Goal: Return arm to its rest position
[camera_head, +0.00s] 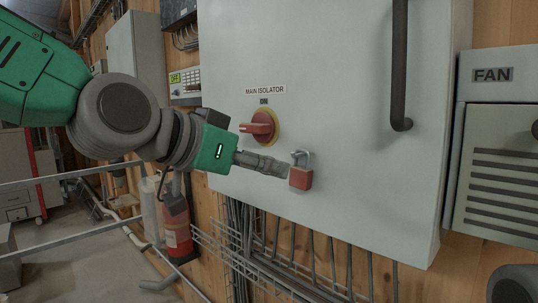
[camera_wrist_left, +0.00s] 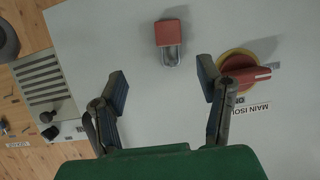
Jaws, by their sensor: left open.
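My left arm comes in from the left in the head view. Its gripper (camera_head: 266,163) is in front of the grey cabinet door (camera_head: 350,110), with its tip close to a red padlock (camera_head: 300,178) with a grey shackle. In the left wrist view my left gripper (camera_wrist_left: 163,78) has its two fingers wide apart with nothing between them. The padlock (camera_wrist_left: 168,33) shows beyond the fingertips, apart from them. The red main isolator handle (camera_head: 260,128) on its yellow plate is just above the gripper, and also beside the right finger in the wrist view (camera_wrist_left: 243,75). My right gripper is not seen.
A long dark door handle (camera_head: 399,65) stands out from the cabinet. A louvred FAN box (camera_head: 500,165) is at the right. Cables and a wire tray (camera_head: 250,265) run below. A fire extinguisher (camera_head: 177,230) and rails (camera_head: 70,175) are at the lower left.

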